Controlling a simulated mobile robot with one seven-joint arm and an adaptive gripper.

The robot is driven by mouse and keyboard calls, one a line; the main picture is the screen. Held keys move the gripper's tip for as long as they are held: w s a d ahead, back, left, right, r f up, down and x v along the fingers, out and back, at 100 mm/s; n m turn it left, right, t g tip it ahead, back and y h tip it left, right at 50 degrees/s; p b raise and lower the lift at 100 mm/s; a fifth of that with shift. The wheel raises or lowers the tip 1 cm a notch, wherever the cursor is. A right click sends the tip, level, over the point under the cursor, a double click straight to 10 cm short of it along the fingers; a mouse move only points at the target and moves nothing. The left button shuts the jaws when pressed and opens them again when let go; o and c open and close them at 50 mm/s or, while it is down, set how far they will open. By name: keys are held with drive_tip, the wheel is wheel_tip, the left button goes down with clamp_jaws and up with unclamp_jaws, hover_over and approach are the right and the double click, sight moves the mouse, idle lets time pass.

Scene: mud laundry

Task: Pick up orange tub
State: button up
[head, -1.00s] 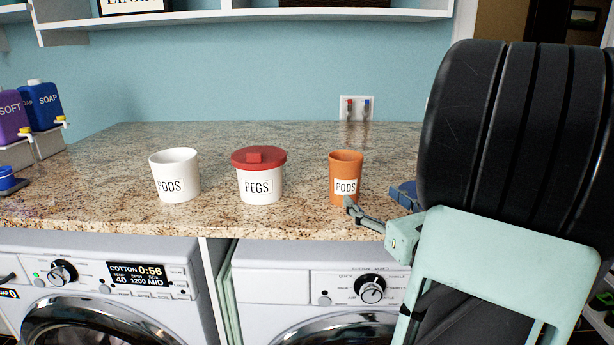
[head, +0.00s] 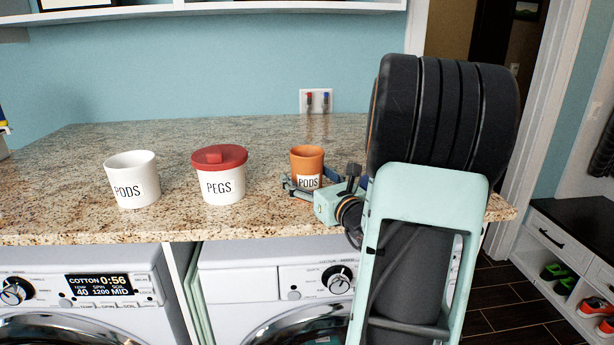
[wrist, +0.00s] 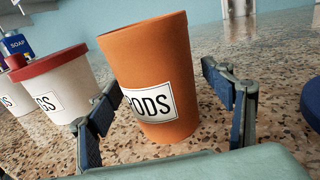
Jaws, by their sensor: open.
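The orange tub (head: 307,160), with a white PODS label, stands upright on the granite counter near its right part. In the wrist view the orange tub (wrist: 165,70) fills the middle, between the two fingers. My gripper (head: 312,190) is at the tub, low near the counter. Its fingers in the wrist view (wrist: 165,110) are open, one on each side of the tub. A gap shows between the right finger and the tub; the left finger is close to the tub's side, and I cannot tell if it touches.
A white PEGS tub with a red lid (head: 219,180) stands left of the orange tub, and a white PODS tub (head: 132,182) farther left. A blue object (wrist: 312,100) lies right of the gripper. Counter (head: 250,135) behind is clear. Washers stand below.

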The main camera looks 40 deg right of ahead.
drive_tip(key=c, duration=1.3)
